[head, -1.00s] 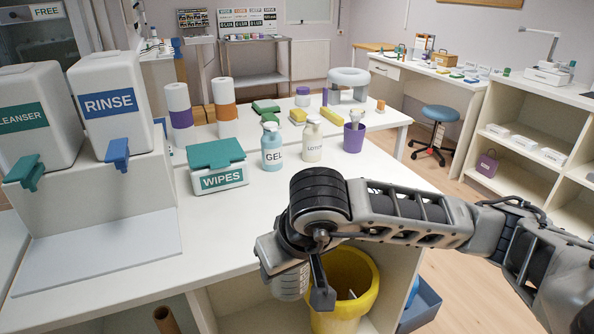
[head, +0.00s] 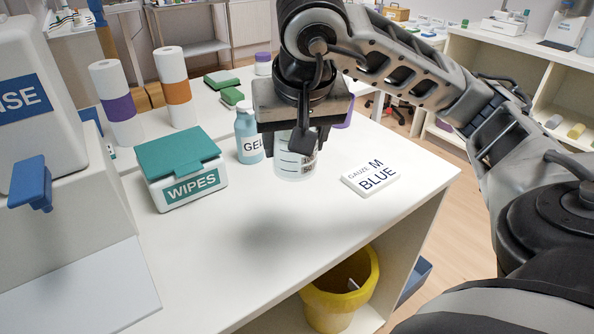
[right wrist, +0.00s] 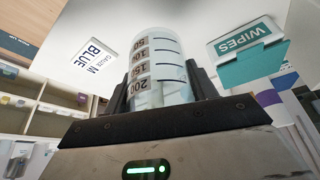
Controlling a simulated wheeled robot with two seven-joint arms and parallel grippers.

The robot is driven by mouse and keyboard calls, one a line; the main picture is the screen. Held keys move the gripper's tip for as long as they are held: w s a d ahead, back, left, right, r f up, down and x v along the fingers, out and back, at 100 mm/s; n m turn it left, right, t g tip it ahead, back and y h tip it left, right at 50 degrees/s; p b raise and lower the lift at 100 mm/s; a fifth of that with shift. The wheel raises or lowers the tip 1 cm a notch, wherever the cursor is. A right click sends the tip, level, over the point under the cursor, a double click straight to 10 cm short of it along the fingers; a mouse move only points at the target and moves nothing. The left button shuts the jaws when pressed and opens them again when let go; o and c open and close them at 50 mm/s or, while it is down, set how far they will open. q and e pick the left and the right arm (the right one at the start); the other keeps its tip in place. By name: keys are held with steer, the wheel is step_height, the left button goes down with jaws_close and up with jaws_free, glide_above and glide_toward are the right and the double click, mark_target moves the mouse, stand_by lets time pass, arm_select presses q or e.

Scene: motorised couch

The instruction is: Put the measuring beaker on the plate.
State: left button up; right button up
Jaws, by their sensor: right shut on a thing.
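The measuring beaker (head: 294,165) is clear with dark graduation lines and numbers. My right gripper (head: 299,140) is shut on it and holds it above the white counter, in front of the gel bottle. In the right wrist view the beaker (right wrist: 157,52) stands out between the two fingers of the gripper (right wrist: 160,85). A soft shadow lies on the counter below. I cannot pick out a plate with certainty in these views. My left gripper is not in view.
A flat white piece marked GAUZE M BLUE (head: 370,178) lies on the counter right of the beaker. The wipes box (head: 183,170) and gel bottle (head: 249,137) stand left of it. A yellow bin (head: 340,300) is below the counter edge. The front of the counter is clear.

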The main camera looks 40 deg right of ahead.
steer(key=w+d+f, duration=0.7)
steer(key=d+f, duration=0.1)
steer(key=shift+w+d+f+b, duration=0.2)
steer(key=shift+w+d+b, duration=0.1)
steer(key=shift+w+b, duration=0.1)
steer(key=x, duration=0.3)
steer(key=shift+s+f, duration=0.15)
steer(key=shift+s, duration=0.15)
steer(key=shift+f, duration=0.45)
steer(key=shift+f, duration=0.1)
steer(key=shift+f, duration=0.15)
steer(key=o, duration=1)
